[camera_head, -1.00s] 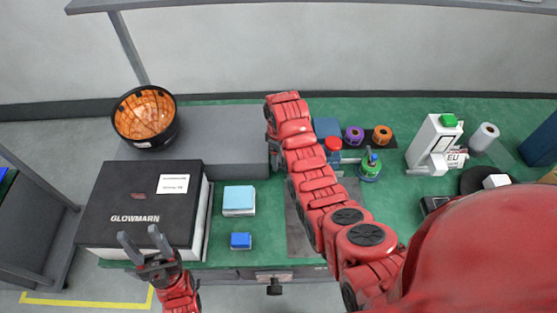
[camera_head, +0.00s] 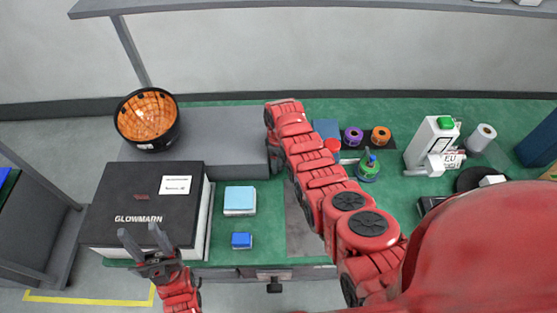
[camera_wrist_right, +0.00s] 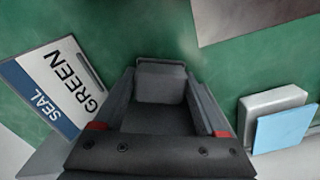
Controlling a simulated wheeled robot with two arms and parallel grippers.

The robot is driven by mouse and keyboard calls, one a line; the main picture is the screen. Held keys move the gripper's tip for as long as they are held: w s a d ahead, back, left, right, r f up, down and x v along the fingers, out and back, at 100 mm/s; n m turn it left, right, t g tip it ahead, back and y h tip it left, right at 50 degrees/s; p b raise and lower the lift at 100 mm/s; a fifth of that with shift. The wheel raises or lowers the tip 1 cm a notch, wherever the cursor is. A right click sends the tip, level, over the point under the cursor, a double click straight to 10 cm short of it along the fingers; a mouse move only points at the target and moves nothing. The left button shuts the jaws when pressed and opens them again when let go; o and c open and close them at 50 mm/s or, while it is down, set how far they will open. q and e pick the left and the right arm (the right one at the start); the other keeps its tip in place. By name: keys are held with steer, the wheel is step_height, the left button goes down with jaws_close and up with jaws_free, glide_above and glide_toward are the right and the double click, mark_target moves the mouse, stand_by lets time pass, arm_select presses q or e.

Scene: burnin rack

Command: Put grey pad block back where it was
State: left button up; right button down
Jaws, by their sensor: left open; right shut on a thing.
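My right gripper (camera_wrist_right: 155,110) is shut on the grey pad block (camera_wrist_right: 160,82), which sits between its fingers in the right wrist view. Green mat shows around it; I cannot tell whether the block touches the mat. In the head view my right arm reaches over the table and hides its gripper and the block. My left gripper (camera_head: 148,245) is open and empty, near the front edge of the black GLOWMARN box (camera_head: 142,203).
A light-blue pad stack (camera_head: 240,200) and a small blue block (camera_head: 241,240) lie right of the box. The wrist view shows a SEAL GREEN box (camera_wrist_right: 50,88). A grey raised platform (camera_head: 225,140) carries an orange-lined bowl (camera_head: 147,119). Spools (camera_head: 381,137) and a white device (camera_head: 432,145) stand right.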

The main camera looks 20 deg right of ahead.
steer(key=shift+f, duration=0.4)
jaws_free()
steer(key=shift+r, duration=0.1)
steer(key=shift+r, duration=0.1)
